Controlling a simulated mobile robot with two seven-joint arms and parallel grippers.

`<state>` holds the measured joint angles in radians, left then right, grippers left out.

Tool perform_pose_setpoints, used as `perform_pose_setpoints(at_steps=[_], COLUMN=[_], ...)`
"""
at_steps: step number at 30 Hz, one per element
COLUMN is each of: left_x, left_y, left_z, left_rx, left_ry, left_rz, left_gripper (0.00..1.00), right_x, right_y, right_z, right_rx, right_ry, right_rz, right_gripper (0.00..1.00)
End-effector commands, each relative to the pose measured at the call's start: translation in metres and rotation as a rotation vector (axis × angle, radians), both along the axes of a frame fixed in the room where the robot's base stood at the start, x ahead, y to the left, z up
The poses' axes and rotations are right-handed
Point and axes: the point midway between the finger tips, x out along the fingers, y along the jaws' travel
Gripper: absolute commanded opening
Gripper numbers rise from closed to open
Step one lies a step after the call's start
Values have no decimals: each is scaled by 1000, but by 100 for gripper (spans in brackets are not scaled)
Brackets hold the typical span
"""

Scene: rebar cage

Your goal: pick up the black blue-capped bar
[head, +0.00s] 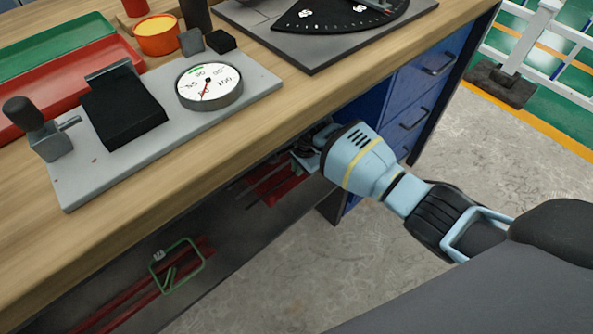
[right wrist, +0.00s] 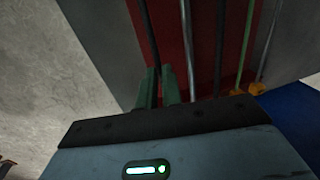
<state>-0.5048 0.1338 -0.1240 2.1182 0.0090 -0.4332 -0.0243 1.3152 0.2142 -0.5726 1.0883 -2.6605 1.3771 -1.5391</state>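My right gripper (right wrist: 160,72) reaches under the bench in the head view, where the bench edge hides its fingers. In the right wrist view its two green fingers stand close together with a narrow gap. A thin dark bar (right wrist: 147,35) runs down into this gap, and the fingers look shut on it. The bar still lines up with its neighbours over the red backing (right wrist: 203,45). No blue cap shows; that end is hidden behind the fingers and gripper body. My left gripper is in neither view.
The wooden bench top (head: 225,130) is above my right gripper. Blue drawers (head: 415,90) stand to the right. A green frame (head: 200,250) is on the lower shelf.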

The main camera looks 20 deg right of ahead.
Motion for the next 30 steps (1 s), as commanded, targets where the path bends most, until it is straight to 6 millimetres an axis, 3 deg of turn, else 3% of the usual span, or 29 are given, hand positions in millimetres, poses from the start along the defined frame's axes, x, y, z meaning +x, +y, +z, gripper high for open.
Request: perform_pose_setpoints(at_steps=[17,26,30], left_x=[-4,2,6], left_y=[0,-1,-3], left_z=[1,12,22], left_rx=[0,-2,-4], left_ry=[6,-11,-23], left_rz=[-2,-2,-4], left_gripper=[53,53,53], right_x=[1,1,-24], right_y=[0,-1,5], right_z=[4,39,40], right_rx=[0,-2,-3], right_ry=[-2,-5,0], right_rz=[0,1,4], right_gripper=[0,0,0])
